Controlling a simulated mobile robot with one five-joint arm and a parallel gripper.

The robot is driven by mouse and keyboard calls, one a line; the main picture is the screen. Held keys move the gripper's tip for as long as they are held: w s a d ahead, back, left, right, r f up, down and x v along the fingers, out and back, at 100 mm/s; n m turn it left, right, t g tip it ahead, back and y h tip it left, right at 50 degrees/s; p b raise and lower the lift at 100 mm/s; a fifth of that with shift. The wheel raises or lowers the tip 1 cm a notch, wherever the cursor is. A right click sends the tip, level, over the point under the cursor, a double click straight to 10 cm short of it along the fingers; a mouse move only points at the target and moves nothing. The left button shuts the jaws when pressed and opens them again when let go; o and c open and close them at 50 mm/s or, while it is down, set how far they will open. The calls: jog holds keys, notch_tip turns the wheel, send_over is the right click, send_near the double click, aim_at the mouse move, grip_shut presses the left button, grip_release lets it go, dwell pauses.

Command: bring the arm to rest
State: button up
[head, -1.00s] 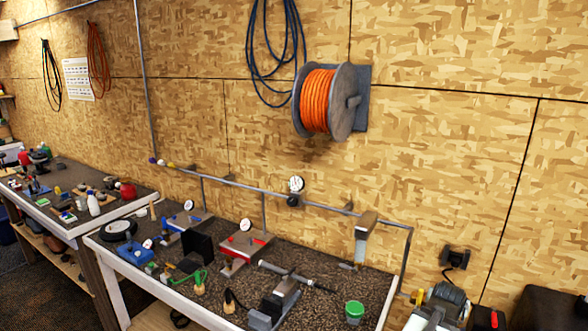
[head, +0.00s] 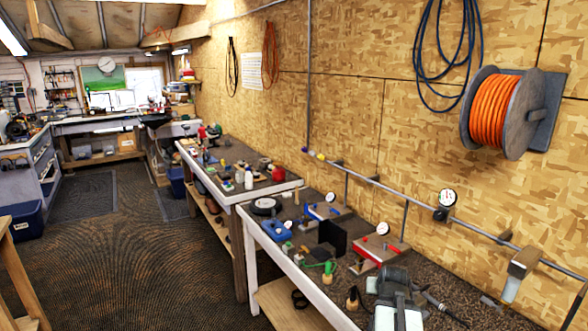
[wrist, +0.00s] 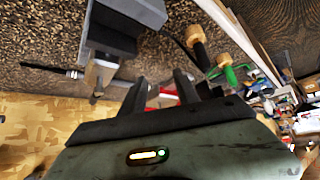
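My gripper (wrist: 160,88) shows in the wrist view with its two dark fingers apart and nothing visible between them. Its grey-green body fills the bottom of that view. In the head view, part of my arm (head: 396,302) shows at the bottom, over the front of the workbench. A dark club shaft (head: 438,304) lies to its right and also shows in the wrist view (wrist: 52,70). A grey vise (wrist: 120,28) stands near the shaft in the wrist view. In the head view my arm hides most of the vise.
The near workbench holds a red fixture (head: 378,250), a blue fixture (head: 328,211), a black box (head: 333,236) and wooden-handled tools (head: 352,298). A pipe rail (head: 405,195) and a hose reel (head: 495,112) are on the wall. The floor (head: 130,270) at left is open.

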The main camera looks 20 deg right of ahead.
jog(key=w+a+f+n+y, duration=0.1)
jog(key=w+a+n, duration=0.15)
jog(key=a, duration=0.75)
jog(key=w+a+f+n+g+y, duration=0.1)
jog(key=w+a, duration=0.3)
jog(key=a, duration=0.5)
jog(key=w+a+f+n+y, duration=0.1)
jog(key=w+a+n+y, duration=0.15)
jog(key=a, duration=0.75)
jog(key=s+a+f+n+g, duration=0.2)
jog(key=s+a, duration=0.1)
jog(key=a, duration=1.2)
jog(key=s+d+m+g, duration=0.1)
jog(key=s+g, duration=0.2)
jog(key=s, duration=0.3)
jog(key=shift+f, duration=0.45)
